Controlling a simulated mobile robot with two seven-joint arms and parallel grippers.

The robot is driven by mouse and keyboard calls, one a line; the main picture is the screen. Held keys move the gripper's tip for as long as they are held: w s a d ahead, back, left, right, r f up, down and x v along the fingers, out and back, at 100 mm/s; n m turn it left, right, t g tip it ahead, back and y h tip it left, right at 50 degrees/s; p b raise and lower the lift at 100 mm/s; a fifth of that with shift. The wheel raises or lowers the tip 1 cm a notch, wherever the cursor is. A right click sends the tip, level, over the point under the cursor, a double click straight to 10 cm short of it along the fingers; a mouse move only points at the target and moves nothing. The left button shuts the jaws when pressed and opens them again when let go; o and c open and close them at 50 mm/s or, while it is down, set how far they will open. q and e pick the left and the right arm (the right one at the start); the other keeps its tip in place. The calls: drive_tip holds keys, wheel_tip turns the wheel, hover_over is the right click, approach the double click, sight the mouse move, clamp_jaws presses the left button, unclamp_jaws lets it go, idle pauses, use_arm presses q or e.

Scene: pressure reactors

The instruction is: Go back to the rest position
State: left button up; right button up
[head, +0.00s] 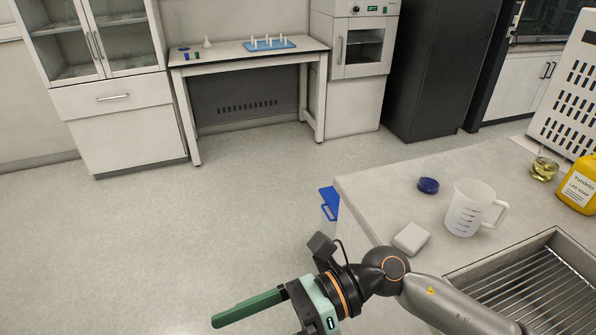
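My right gripper (232,325) reaches in from the lower right, at the bottom of the head view. It has long green fingers pointing left over the floor. One finger shows in full, and the other is mostly cut off by the bottom edge of the picture. The fingers look apart, and I see nothing held between them. The gripper is in front of and left of the counter's near left corner. My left gripper is not in view.
The counter (376,196) at right holds a measuring jug (466,210), a blue lid (428,185), a white block (411,238), a yellow soap bottle (578,186) and a sink (535,280). A side table (290,45) with a blue rack stands behind. The floor (190,215) at left is clear.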

drive_tip(key=w+d+r+m+t+y, duration=0.2)
drive_tip(key=w+r+m+t+y, duration=0.2)
drive_tip(key=w+m+t+y, duration=0.65)
drive_tip(key=w+d+f+m+t+h, duration=0.2)
drive_tip(key=d+f+m+t+h, duration=0.35)
drive_tip(key=m, duration=0.75)
drive_tip(key=w+d+f+m+t+h, duration=0.3)
drive_tip(key=f+m+t+h, duration=0.35)
drive_tip(key=m, duration=0.65)
drive_tip(key=s+d+f+m+g+h, duration=0.2)
drive_tip(key=s+d+f+m+h, duration=0.1)
drive_tip(key=f, duration=0.4)
drive_tip(key=s+d+f+m+g+h+p, duration=0.1)
drive_tip(key=s+d+f+m+g+h, duration=0.1)
drive_tip(key=s+d+f+m+h, duration=0.2)
drive_tip(key=s+d+f+m+g+h, duration=0.2)
drive_tip(key=s+d+f+m+h, duration=0.2)
drive_tip(key=f, duration=0.8)
drive_tip(key=s+d+m, duration=0.2)
drive_tip(key=m, duration=0.1)
drive_tip(key=shift+s+d, duration=0.2)
drive_tip(key=shift+g, duration=0.35)
